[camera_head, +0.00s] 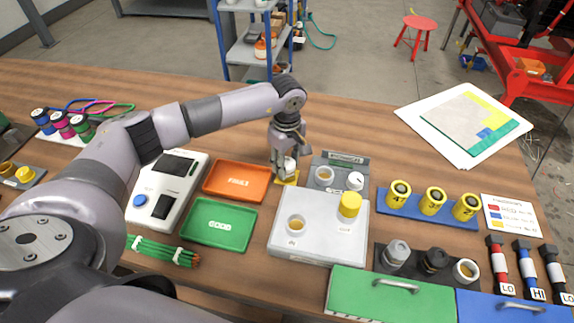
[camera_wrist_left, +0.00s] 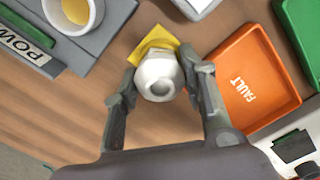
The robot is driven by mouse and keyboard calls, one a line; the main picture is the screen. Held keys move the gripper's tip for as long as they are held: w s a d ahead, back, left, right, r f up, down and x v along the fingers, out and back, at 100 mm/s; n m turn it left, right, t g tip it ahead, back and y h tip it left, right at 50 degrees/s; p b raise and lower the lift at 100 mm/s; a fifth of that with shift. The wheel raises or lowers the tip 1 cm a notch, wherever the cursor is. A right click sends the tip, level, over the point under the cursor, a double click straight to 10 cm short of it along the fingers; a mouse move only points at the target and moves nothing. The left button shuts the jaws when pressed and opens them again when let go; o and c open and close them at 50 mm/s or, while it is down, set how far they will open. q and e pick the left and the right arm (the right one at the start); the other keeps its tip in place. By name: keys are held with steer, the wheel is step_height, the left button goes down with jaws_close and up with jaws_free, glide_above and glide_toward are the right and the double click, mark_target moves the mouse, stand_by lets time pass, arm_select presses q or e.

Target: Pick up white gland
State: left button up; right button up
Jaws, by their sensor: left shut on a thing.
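The white gland (camera_wrist_left: 158,76) is a rounded white piece with a round hole in its end. It sits between the two fingers of my left gripper (camera_wrist_left: 162,88) in the left wrist view, and the fingers are shut on it. A yellow square (camera_wrist_left: 150,42) lies under or just beyond it. In the head view my left gripper (camera_head: 285,166) points down over the yellow square (camera_head: 288,178), between the orange tray and the grey stand, with the white gland (camera_head: 290,164) partly hidden by the fingers. I cannot tell whether the gland touches the square. My right gripper is not in view.
An orange FAULT tray (camera_head: 237,181) and a green GOOD tray (camera_head: 219,224) lie left of the gripper. A grey stand (camera_head: 340,163) with a cup and a white piece is close on the right. A light grey block (camera_head: 318,238) stands in front. Bare wood lies behind.

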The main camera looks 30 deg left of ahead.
mark_target(287, 160)
arm_select(q)
step_height(287, 160, up, 20)
steer(key=b, duration=0.3)
stand_by(0.3)
